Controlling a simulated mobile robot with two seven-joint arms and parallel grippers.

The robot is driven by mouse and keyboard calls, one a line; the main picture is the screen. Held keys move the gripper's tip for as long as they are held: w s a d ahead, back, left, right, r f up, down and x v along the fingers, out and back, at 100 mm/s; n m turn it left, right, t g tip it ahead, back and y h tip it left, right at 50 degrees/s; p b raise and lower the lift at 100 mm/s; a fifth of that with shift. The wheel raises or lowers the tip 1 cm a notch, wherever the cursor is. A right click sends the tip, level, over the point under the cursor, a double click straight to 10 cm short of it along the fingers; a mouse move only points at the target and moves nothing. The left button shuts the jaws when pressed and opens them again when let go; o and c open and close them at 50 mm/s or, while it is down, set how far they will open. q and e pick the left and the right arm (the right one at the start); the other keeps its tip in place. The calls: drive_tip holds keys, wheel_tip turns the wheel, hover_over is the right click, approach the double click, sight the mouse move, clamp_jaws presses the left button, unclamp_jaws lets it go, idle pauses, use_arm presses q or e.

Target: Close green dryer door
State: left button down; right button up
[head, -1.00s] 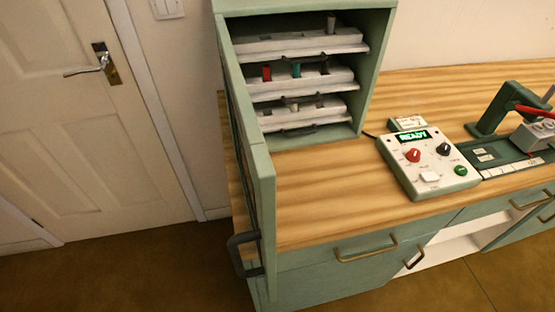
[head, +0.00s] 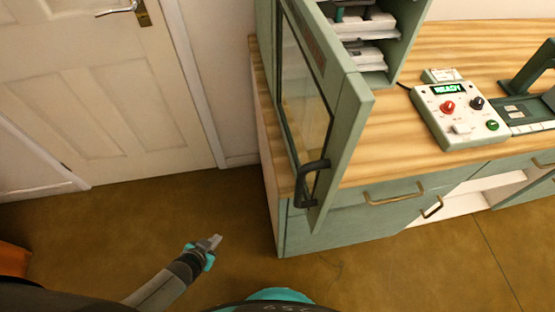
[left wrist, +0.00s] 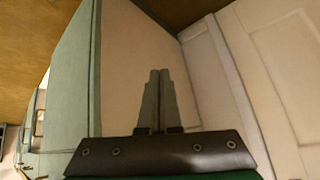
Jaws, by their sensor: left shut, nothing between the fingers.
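The green dryer door (head: 347,128) stands wide open in the head view, swung out toward me past the counter's front edge. It has a glass pane and a dark handle (head: 311,183) low on its outer face. The green dryer cabinet (head: 404,45) is behind it, its shelves partly hidden by the door. My left gripper (head: 215,242) is shut and empty, over the floor to the left of the door and apart from it. It also shows shut in the left wrist view (left wrist: 159,75). My right gripper is not in view.
A control box (head: 459,113) with a lit display and knobs sits on the wooden counter (head: 385,140). Drawers with brass handles (head: 394,194) are below. A white room door (head: 95,85) is at the left. The brown floor around my left gripper is clear.

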use_arm(q)
drive_tip(key=w+d+r+m+t+h+p, duration=0.1)
drive_tip(key=w+r+m+t+h, duration=0.1)
drive_tip(key=w+r, duration=0.5)
drive_tip(key=w+d+r+m+t+h, duration=0.1)
drive_tip(key=w+d+r+t+h, duration=0.15)
drive_tip(key=w+r, duration=0.45)
drive_tip(key=w+d+r+m+g+h+p, duration=0.1)
drive_tip(key=w+d+r+m+g+h, duration=0.15)
drive_tip(key=r+m+h, duration=0.7)
drive_tip(key=s+a+r+m+g+h+p, duration=0.1)
drive_tip(key=s+r+m+g, duration=0.1)
drive_tip(key=s+r+g, duration=0.7)
drive_tip(key=s+r+m+g+h+p, duration=0.15)
drive_tip(key=s+r+g, duration=0.4)
drive_tip(key=r, duration=0.65)
drive_tip(key=s+d+m+y+p, duration=0.1)
drive_tip(key=s+d+p, duration=0.3)
drive_tip(key=d, duration=0.9)
drive_tip(key=shift+d, duration=0.15)
drive_tip(key=shift+r, duration=0.1)
